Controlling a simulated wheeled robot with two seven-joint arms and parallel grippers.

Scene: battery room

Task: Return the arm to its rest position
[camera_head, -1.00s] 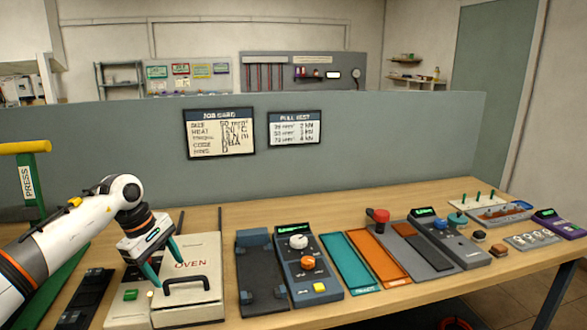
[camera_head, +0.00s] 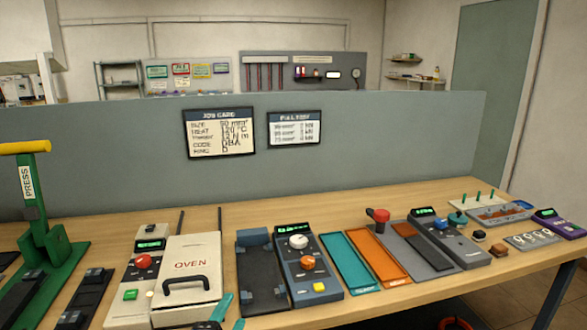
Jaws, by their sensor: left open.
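My left gripper (camera_head: 232,311) shows only as teal fingertips at the bottom edge, in front of the oven. It is open, with nothing between the fingers; the rest of the gripper and its arm are below the picture. The cream oven (camera_head: 190,262) has its lid down, with a black handle (camera_head: 186,284) on top. The gripper is apart from the handle. My right gripper is not in view.
The oven's control panel (camera_head: 143,268) has a red knob and a green button. The green press (camera_head: 45,240) with a yellow handle stands at left. A dark fixture (camera_head: 262,275) and a control unit (camera_head: 309,272) sit right of the oven. Coloured trays (camera_head: 348,262) lie farther right.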

